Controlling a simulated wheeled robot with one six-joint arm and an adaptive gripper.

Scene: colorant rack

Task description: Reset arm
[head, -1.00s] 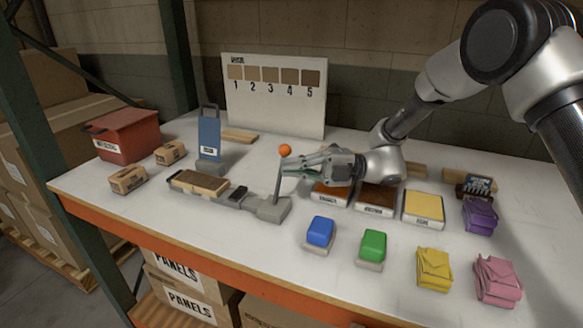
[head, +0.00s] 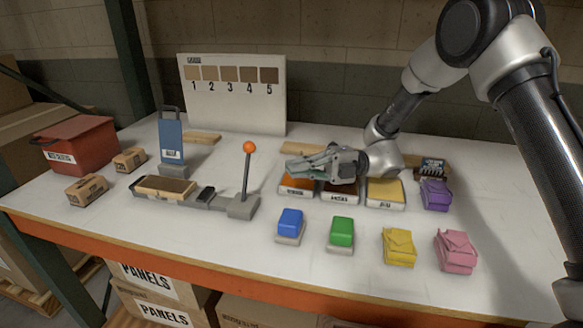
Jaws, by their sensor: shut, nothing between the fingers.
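My gripper (head: 306,167) is shut and empty, pointing left above the row of colorant trays. It partly hides the orange tray (head: 297,189) and the brown tray (head: 341,196). The yellow tray (head: 385,193) lies right of these, below my wrist. The lever with an orange ball knob (head: 249,147) stands to the left of my gripper, apart from it, on a grey base (head: 243,207).
A blue button (head: 290,222) and green button (head: 341,232) sit in front, with yellow (head: 398,246), pink (head: 456,250) and purple (head: 435,194) folded cloths at right. A numbered shade board (head: 232,95), blue stand (head: 171,140) and red box (head: 75,143) stand behind and left.

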